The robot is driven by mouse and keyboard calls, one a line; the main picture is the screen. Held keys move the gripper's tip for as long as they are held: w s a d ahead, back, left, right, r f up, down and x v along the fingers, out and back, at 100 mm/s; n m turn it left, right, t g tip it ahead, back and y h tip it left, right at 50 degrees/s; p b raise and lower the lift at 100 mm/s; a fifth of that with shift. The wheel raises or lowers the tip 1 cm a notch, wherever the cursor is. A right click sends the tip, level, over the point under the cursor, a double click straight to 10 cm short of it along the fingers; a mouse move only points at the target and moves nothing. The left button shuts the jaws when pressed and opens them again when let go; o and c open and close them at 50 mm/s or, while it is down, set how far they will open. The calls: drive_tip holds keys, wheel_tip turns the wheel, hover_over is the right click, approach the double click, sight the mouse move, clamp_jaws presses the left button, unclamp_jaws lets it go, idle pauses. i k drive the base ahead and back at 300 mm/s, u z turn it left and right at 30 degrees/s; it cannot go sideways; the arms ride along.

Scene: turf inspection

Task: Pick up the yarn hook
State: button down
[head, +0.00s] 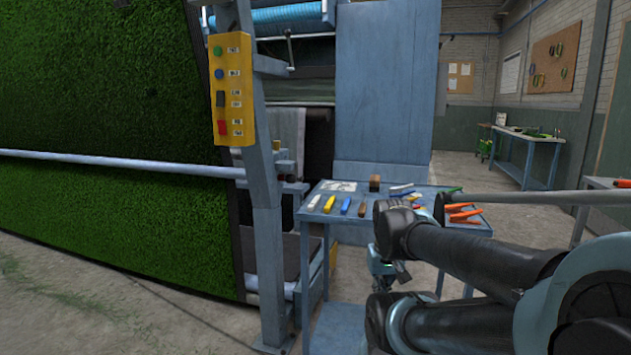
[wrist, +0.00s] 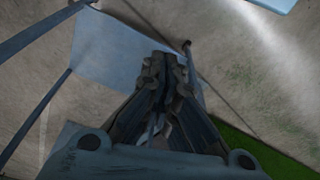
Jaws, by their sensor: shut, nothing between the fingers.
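Several small hand tools lie on the blue work table (head: 388,231) in the head view. They include a tool with a yellow handle (head: 329,204), one with a blue handle (head: 346,206) and one with a brown handle (head: 362,209). I cannot tell which of them is the yarn hook; they are too small. My gripper (wrist: 163,62) is shut and empty in the wrist view. It points down past the table toward a lower blue surface and the floor. No tool shows near its fingers. In the head view my arm covers part of the table's right side.
A brown block (head: 375,183), a paper sheet (head: 338,186) and orange-handled tools (head: 463,213) share the table. A blue machine post with a yellow control box (head: 230,90) and a green turf wall (head: 100,90) stand left. A second bench (head: 530,145) is far right.

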sight(362, 212)
drive_tip(key=u, duration=1.2)
drive_tip(key=k, duration=1.75)
drive_tip(key=z, duration=0.75)
drive_tip(key=i, duration=1)
drive_tip(key=u, duration=0.1)
